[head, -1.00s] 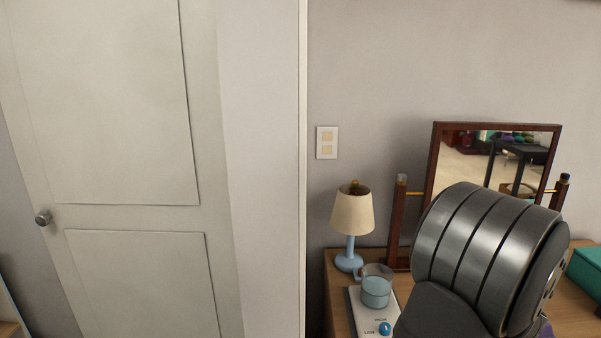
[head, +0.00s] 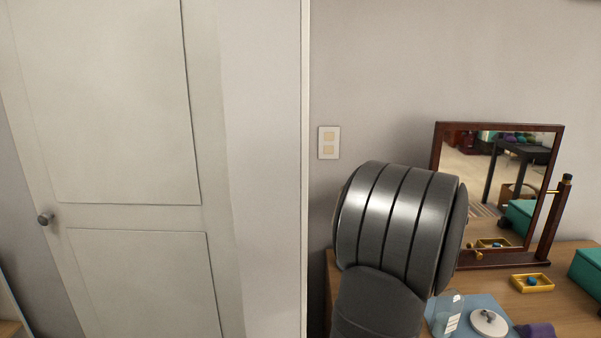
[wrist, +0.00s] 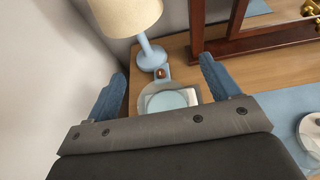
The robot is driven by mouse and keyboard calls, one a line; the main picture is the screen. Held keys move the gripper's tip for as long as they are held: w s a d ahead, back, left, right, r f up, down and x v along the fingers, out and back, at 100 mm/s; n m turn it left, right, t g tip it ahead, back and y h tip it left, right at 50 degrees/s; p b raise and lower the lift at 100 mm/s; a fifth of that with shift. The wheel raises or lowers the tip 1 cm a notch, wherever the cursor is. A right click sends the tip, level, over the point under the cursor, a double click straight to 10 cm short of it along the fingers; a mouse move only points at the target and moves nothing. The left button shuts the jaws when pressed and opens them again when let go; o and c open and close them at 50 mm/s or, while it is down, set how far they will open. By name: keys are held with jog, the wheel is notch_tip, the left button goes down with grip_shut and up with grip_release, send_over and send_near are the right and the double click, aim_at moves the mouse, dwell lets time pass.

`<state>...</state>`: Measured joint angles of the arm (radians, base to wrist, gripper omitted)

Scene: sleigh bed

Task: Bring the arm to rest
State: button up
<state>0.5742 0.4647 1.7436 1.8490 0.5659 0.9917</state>
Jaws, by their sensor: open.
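My gripper (wrist: 163,90) shows in the wrist view with its two blue fingers spread wide apart. It is open, with nothing held between the fingers. Beyond and below the fingers, a glass cup (wrist: 170,98) with light blue contents stands near the table's left part. In the head view my grey arm link rises in front of the table, and the gripper itself does not show there. The arm link hides the lamp and the cup in the head view.
A blue lamp with a cream shade (wrist: 125,14) stands close by the left finger. A wooden-framed mirror (head: 497,190) stands at the table's back. A yellow tray (head: 532,284), a teal box (head: 588,270), a glass bottle (head: 447,312) and a white round lid (head: 488,322) are on the right.

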jog(key=w+a, duration=0.3)
jog(key=a, duration=0.6)
jog(key=shift+a, duration=0.15)
jog(key=shift+o, duration=0.5)
jog(key=shift+w+f, duration=0.1)
jog(key=o, duration=0.3)
